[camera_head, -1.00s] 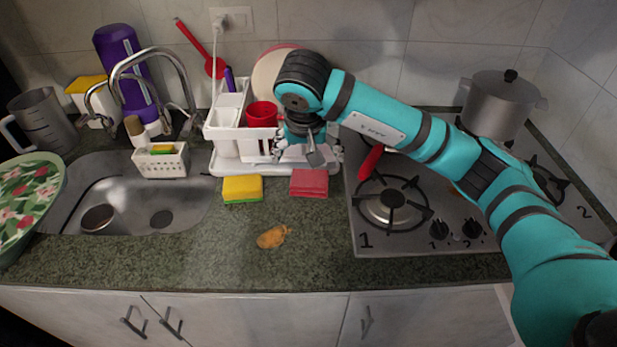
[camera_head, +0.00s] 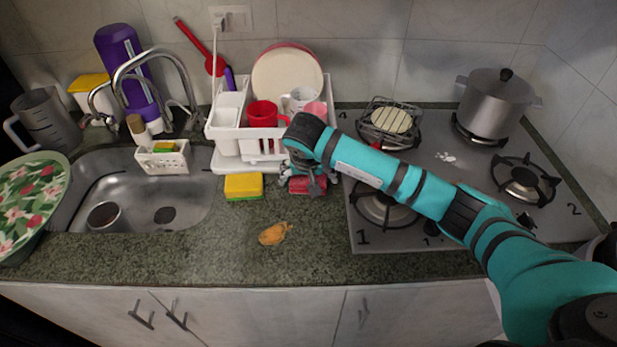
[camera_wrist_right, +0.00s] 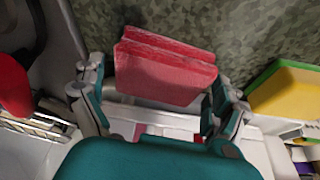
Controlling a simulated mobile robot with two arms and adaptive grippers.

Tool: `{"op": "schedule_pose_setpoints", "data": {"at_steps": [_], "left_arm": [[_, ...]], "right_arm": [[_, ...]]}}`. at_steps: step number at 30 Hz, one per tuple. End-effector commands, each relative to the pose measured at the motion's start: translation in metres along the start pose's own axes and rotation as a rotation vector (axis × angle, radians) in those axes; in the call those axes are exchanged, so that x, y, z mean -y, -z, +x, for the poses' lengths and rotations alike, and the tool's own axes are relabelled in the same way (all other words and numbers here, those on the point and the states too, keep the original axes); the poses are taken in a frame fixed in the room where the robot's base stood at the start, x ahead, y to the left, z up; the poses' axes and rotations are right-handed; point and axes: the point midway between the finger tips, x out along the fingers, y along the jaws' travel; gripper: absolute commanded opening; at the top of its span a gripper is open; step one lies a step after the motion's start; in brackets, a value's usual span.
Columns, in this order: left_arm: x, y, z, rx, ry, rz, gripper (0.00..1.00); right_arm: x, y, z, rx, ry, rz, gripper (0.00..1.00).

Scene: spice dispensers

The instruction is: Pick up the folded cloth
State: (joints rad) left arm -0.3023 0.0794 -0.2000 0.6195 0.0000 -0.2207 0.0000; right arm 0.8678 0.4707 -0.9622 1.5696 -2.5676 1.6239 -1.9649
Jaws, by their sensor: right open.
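The folded cloth (camera_head: 299,186) is red and lies on the counter in front of the dish rack, partly hidden by my right gripper in the head view. In the right wrist view the cloth (camera_wrist_right: 165,72) shows as a folded red block with its layers visible. My right gripper (camera_head: 307,176) points down at the cloth. In the right wrist view the open fingers of the gripper (camera_wrist_right: 158,88) stand on either side of the cloth. I cannot tell whether they touch it. My left gripper is not in view.
A yellow-green sponge (camera_head: 243,186) lies just left of the cloth. The white dish rack (camera_head: 226,160) with a red mug (camera_head: 264,115) stands behind. The stove (camera_head: 450,160) is to the right. An orange-brown spill (camera_head: 274,233) is on the counter in front.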

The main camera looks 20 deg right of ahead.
Motion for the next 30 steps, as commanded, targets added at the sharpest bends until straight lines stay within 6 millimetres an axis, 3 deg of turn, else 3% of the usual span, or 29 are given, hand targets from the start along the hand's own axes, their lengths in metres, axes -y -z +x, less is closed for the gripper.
{"op": "schedule_pose_setpoints", "data": {"at_steps": [5, 14, 30], "left_arm": [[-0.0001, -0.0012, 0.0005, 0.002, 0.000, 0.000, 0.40], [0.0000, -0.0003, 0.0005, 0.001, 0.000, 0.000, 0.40], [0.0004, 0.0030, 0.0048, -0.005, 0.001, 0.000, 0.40]], "right_arm": [[0.0003, 0.0002, -0.0002, -0.001, 0.001, 0.000, 0.97], [0.0003, 0.0002, -0.0005, 0.000, 0.001, 0.000, 0.58], [0.0005, 0.0040, -0.0070, -0.004, 0.002, 0.000, 0.56]]}}
